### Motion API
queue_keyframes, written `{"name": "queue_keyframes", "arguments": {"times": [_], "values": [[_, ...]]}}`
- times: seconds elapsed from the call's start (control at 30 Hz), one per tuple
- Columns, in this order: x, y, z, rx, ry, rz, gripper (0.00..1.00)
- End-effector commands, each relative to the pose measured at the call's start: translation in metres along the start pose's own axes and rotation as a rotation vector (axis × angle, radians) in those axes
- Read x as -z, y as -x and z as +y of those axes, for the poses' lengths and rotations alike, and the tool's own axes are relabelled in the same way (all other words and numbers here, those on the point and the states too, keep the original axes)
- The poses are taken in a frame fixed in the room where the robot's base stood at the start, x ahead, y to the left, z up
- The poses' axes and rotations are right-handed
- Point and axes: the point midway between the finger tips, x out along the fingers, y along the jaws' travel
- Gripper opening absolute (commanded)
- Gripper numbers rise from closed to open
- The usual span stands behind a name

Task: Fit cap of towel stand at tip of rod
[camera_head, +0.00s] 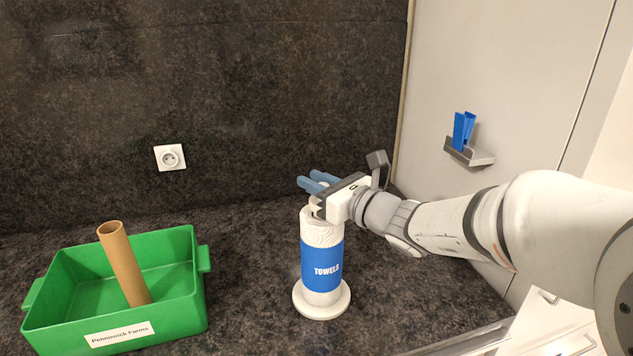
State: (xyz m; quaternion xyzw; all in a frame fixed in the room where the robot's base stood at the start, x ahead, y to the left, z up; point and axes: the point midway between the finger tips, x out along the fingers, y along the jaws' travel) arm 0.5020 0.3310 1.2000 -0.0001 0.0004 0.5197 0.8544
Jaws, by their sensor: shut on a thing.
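The towel stand (321,306) is upright on the dark counter, its round white base showing below a white towel roll (322,234) with a blue "TOWELS" band. The rod tip is hidden behind the gripper and the roll's top, so I cannot tell whether cap and rod touch.
A green crate (187,318) labelled "Pennowick Farms" stands at the left with a brown cardboard tube (124,263) leaning in it. A wall socket (170,158) is behind. A grey holder (470,152) with a blue clip (463,130) is on the right panel. The counter between crate and stand is clear.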

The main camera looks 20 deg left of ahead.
Motion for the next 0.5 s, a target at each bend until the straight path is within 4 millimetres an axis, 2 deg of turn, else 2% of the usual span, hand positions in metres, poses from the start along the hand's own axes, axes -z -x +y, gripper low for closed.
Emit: {"name": "queue_keyframes", "arguments": {"times": [0.4, 0.43, 0.5], "values": [[0.0070, 0.0001, -0.0001, 0.000, -0.001, 0.002, 0.00], [0.0071, 0.0002, -0.0001, 0.001, -0.001, 0.002, 0.24], [0.0070, -0.0006, 0.0006, 0.000, 0.000, 0.002, 0.30]]}}
